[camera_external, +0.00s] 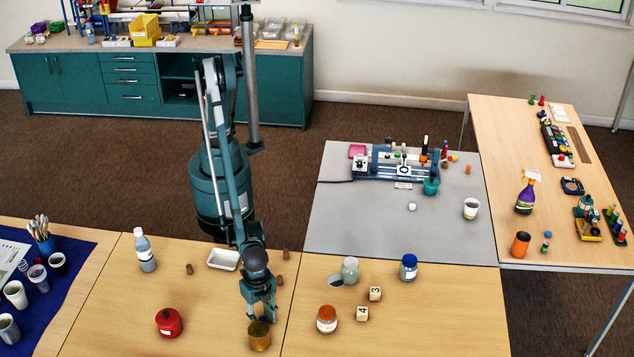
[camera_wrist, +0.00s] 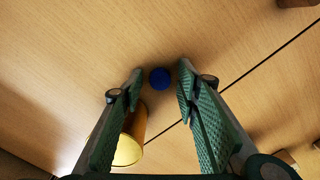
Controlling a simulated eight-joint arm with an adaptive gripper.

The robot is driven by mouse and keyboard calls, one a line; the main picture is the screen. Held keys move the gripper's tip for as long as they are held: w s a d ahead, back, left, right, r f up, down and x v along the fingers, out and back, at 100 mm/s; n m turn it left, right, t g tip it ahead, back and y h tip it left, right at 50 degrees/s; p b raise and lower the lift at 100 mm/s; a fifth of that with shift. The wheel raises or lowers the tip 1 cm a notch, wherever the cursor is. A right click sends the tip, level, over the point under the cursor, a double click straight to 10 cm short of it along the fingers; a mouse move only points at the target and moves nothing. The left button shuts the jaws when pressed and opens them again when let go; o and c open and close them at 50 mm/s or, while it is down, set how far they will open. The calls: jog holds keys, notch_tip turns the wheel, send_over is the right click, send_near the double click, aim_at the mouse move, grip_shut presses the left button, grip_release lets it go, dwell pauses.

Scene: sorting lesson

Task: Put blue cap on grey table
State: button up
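The blue cap (camera_wrist: 160,78) is a small round disc on the wooden table, seen in the wrist view between my fingertips. In the external view it is mostly hidden by my gripper (camera_external: 260,311), with only a bit of blue showing by the fingers. My gripper (camera_wrist: 161,70) is open and points down, one green padded finger on each side of the cap, with gaps between. Nothing is held. The grey table (camera_external: 345,222) stands behind and to the right of my gripper in the external view.
A gold tin (camera_external: 259,337) stands close to my gripper, and it shows beside the left finger in the wrist view (camera_wrist: 131,137). A blue-lidded jar (camera_external: 408,269) stands to the right. The grey table holds a device (camera_external: 400,165), a white cup (camera_external: 471,208) and small items; its left front is clear.

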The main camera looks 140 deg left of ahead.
aim_at(261, 323)
jog(key=shift+r, duration=0.15)
notch_tip(261, 323, up, 12)
jog(key=p, duration=0.2)
dwell(0.7)
jog(key=shift+a, duration=0.1)
dwell(0.5)
